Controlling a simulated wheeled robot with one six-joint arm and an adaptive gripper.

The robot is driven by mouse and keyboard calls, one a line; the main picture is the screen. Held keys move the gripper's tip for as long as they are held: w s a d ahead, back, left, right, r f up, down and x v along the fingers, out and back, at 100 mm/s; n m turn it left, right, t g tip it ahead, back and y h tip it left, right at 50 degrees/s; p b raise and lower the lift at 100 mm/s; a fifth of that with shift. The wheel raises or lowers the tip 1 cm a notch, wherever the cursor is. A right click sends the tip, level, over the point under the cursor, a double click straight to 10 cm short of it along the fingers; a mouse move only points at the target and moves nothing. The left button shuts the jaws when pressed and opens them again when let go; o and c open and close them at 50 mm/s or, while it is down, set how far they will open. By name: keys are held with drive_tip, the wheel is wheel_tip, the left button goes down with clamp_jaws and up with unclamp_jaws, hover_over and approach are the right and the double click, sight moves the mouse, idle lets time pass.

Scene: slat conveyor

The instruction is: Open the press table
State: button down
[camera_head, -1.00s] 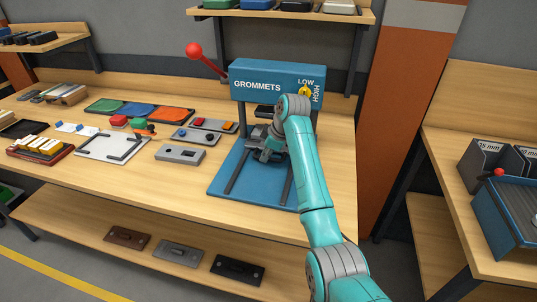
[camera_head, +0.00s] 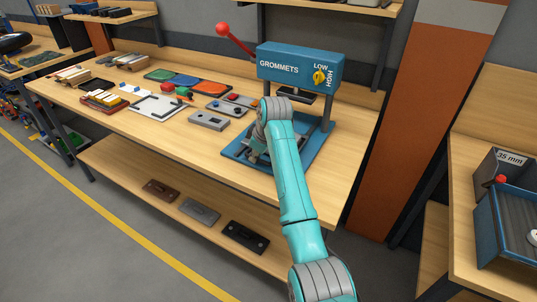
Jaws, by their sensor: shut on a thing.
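The blue press marked GROMMETS (camera_head: 298,67) stands on the bench, with a red-knobbed lever (camera_head: 224,30) at its upper left and a yellow dial (camera_head: 319,76) set beside LOW and HIGH. Its press table (camera_head: 311,148) is the low blue part with dark rails under the head. A dark plate (camera_head: 290,94) shows beneath the head. My gripper (camera_head: 257,155) is low over the left front of the press table, shut on part of it. My teal arm hides the middle of the table, and the exact part gripped is hard to see.
Left of the press are a grey block with switches (camera_head: 209,120), coloured trays (camera_head: 211,89) and a white framed board (camera_head: 157,107). Plates lie on the lower shelf (camera_head: 150,165). An orange pillar (camera_head: 420,110) and a second bench (camera_head: 462,245) stand to the right.

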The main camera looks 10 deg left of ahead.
drive_tip(key=shift+s, duration=0.1)
drive_tip(key=c, duration=1.2)
unclamp_jaws()
drive_tip(key=v, duration=1.2)
drive_tip(key=shift+a, duration=0.1)
